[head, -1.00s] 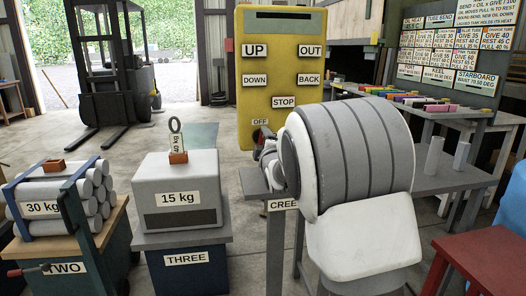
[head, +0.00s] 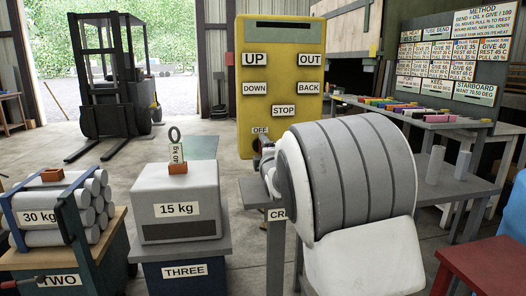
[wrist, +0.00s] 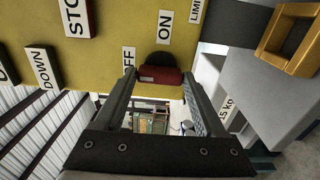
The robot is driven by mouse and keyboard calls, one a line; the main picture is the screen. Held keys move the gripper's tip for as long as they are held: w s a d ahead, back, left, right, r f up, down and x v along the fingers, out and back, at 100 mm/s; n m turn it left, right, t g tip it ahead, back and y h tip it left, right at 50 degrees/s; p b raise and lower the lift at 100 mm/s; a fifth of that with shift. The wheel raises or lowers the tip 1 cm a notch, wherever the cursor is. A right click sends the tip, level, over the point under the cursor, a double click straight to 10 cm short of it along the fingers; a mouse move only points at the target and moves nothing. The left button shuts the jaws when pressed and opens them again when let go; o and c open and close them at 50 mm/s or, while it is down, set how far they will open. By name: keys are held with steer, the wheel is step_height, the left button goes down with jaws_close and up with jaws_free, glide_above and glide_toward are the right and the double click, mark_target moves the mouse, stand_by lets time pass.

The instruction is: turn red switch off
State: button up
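A tall yellow panel (head: 270,40) stands at the back middle in the head view, with the labels UP, OUT, DOWN, BACK, STOP and OFF. In the wrist view the red switch (wrist: 160,75) sticks out from the yellow panel (wrist: 112,62) beside a dark round part. The ON label (wrist: 165,27) and the partly covered OFF label (wrist: 128,58) are close to it. My gripper (wrist: 160,80) is open, with one fingertip on each side of the red switch. Whether either finger touches it I cannot tell. In the head view my arm hides most of the switch area.
A 15 kg block (head: 176,200) stands on bin THREE (head: 183,255) at the lower left, beside 30 kg cylinders (head: 60,216). A grey bench (head: 455,182) is at right, a red table (head: 485,262) at lower right. A forklift (head: 112,100) stands behind.

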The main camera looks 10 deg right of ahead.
steer(key=o, duration=0.4)
steer(key=shift+c, duration=0.2)
steer(key=shift+s, duration=0.1)
steer(key=s+p, duration=0.2)
steer(key=s, duration=1.5)
steer(key=shift+s, duration=0.15)
